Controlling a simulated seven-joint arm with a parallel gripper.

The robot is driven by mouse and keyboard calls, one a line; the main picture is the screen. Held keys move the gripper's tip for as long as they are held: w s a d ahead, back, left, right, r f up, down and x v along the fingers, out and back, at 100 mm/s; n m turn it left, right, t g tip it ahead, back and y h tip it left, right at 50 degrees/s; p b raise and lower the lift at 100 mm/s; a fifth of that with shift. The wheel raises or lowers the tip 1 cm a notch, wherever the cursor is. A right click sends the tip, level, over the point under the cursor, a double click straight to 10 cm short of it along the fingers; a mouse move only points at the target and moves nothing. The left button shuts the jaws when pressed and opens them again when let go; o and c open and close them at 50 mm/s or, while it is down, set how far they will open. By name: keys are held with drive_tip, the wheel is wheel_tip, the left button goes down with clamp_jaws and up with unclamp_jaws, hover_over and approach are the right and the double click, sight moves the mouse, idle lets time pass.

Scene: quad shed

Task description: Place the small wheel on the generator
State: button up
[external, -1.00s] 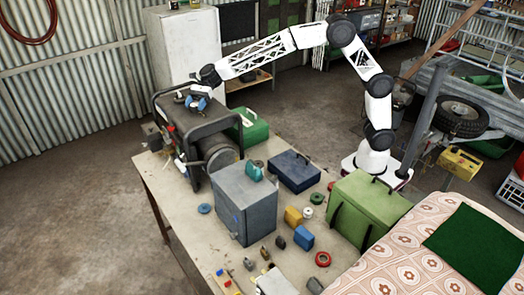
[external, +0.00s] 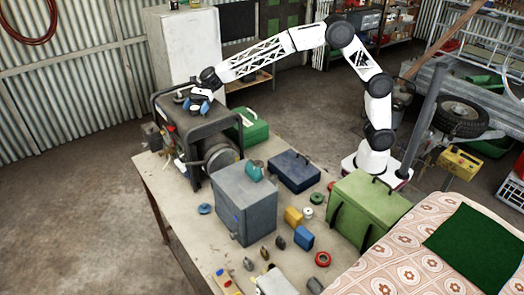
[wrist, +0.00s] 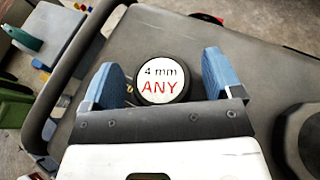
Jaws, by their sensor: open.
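The generator (external: 181,118), a dark machine in a tubular frame, stands at the far left end of the table. My gripper (external: 198,106) is just above its top. In the wrist view, the blue fingers of my gripper (wrist: 160,72) are apart. Between them is a small round disc (wrist: 162,80) with a black rim and a white face reading "4 mm ANY"; it looks like the small wheel. Clear gaps show beside it, and it appears to lie on the generator's flat dark top (wrist: 215,35). In the external view the disc cannot be made out.
A grey round part (wrist: 300,135) rises from the generator's top at right in the wrist view. A grey metal box (external: 244,200), a blue toolbox (external: 294,171) and green cases (external: 367,208) crowd the table. A blue ring (external: 205,208) and a red ring (external: 322,258) lie on it.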

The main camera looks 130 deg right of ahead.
drive_tip(key=shift+r, duration=0.1)
drive_tip(key=shift+s+r, duration=0.1)
drive_tip(key=shift+r, duration=0.05)
drive_tip(key=v, duration=1.1)
drive_tip(key=shift+s+d, duration=0.25)
drive_tip(key=shift+s, duration=0.1)
drive_tip(key=shift+a+r, duration=0.1)
drive_tip(key=shift+a, duration=0.05)
idle(0.3)
